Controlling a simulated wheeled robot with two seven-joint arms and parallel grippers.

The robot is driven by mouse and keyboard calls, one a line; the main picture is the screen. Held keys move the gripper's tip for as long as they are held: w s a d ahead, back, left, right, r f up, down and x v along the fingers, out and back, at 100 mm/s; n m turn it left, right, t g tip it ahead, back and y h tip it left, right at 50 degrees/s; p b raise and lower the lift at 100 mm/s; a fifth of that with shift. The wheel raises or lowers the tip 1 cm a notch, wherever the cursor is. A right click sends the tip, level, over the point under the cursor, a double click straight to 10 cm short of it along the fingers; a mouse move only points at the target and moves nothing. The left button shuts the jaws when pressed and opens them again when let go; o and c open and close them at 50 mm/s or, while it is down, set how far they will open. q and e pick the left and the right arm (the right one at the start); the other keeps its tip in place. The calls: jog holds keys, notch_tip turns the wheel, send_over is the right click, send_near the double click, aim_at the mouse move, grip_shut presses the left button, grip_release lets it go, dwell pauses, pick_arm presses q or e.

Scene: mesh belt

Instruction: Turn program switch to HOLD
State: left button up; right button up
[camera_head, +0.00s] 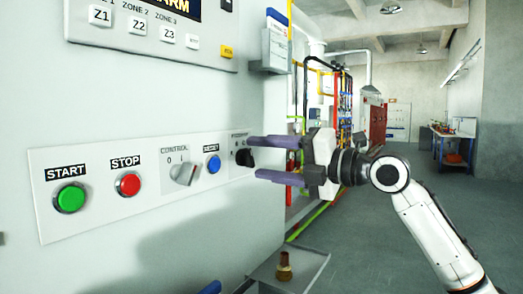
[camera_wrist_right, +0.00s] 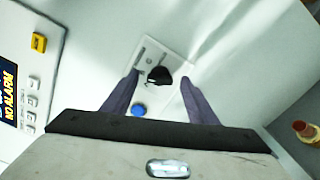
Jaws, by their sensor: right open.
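The program switch (camera_head: 245,157) is a black rotary knob at the right end of the white control panel strip, below a partly hidden label. It also shows in the right wrist view (camera_wrist_right: 158,75), on its white plate. Its exact pointing direction is hard to read. My right gripper (camera_head: 262,158) is open and faces the panel, its two purple fingers apart at the height of the knob. In the right wrist view the knob lies between the fingertips; contact cannot be told. My left gripper is not in view.
Left of the switch are the blue reset button (camera_head: 212,164), the grey CONTROL knob (camera_head: 185,173), the red STOP button (camera_head: 129,184) and the green START button (camera_head: 70,199). A tray (camera_head: 306,263) with a brass part (camera_head: 284,266) juts out below. Open floor lies right.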

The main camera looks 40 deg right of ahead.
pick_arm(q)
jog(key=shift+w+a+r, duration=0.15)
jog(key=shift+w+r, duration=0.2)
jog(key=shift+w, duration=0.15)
pick_arm(e)
jog(key=shift+w+a, duration=0.2)
jog(key=shift+w, duration=0.25)
jog(key=shift+c, duration=0.3)
jog(key=c, duration=1)
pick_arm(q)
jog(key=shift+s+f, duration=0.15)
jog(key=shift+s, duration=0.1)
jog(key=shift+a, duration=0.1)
